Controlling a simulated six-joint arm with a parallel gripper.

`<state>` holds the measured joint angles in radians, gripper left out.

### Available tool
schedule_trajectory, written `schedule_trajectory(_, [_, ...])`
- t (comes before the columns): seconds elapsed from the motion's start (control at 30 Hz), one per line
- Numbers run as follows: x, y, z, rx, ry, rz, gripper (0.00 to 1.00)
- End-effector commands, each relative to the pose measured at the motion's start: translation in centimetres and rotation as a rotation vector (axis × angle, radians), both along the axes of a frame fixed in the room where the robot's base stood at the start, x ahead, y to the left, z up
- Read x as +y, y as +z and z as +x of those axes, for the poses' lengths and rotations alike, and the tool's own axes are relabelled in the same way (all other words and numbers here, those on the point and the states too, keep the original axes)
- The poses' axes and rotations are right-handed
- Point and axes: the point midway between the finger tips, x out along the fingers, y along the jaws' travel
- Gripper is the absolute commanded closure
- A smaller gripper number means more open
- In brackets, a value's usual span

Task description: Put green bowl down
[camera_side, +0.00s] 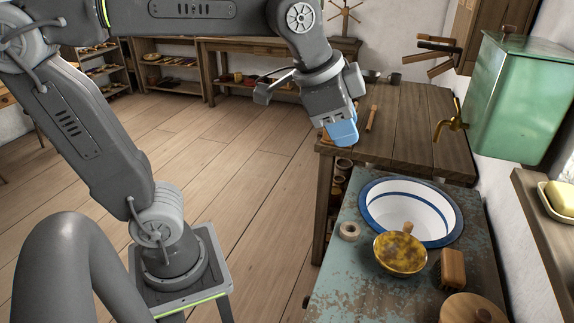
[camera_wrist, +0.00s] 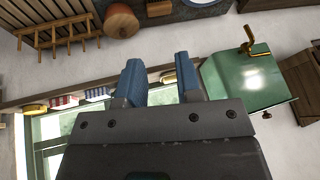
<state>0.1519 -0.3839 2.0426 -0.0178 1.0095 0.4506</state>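No plainly green bowl shows in either view. A mottled yellow-brown bowl (camera_side: 400,254) stands on the worn blue-green counter (camera_side: 347,270), in front of the white basin. A light wooden piece stands up at its far rim; I cannot tell whether it is a handle or a separate thing. My gripper (camera_side: 342,131) is in the air near the wooden table, above and left of the basin and well away from the bowl. In the wrist view my gripper (camera_wrist: 157,61) has its two blue fingers apart with nothing between them.
A white basin (camera_side: 424,211) with a blue rim is set in the counter. A roll (camera_side: 349,231), a brush (camera_side: 452,268) and a round wooden lid (camera_side: 470,310) lie nearby. A green tank (camera_side: 514,96) with a brass tap (camera_side: 450,123) hangs above the wooden table (camera_side: 408,130).

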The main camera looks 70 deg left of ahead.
Motion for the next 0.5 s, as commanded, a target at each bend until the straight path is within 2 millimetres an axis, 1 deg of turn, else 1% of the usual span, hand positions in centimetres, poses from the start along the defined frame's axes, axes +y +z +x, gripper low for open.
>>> schedule_trajectory(0.03, [1.4,-1.3,-2.1,-0.002,0.108,-0.035,0.68])
schedule_trajectory(0.1, [2.7,-3.2,-4.4,-0.001,0.248,-0.084,0.68])
schedule_trajectory(0.2, [3.9,-5.7,-6.9,-0.002,0.403,-0.139,0.68])
schedule_trajectory(0.33, [4.7,-7.7,-8.7,-0.003,0.518,-0.181,0.68])
schedule_trajectory(0.5, [4.9,-8.3,-9.2,-0.001,0.554,-0.195,0.68])
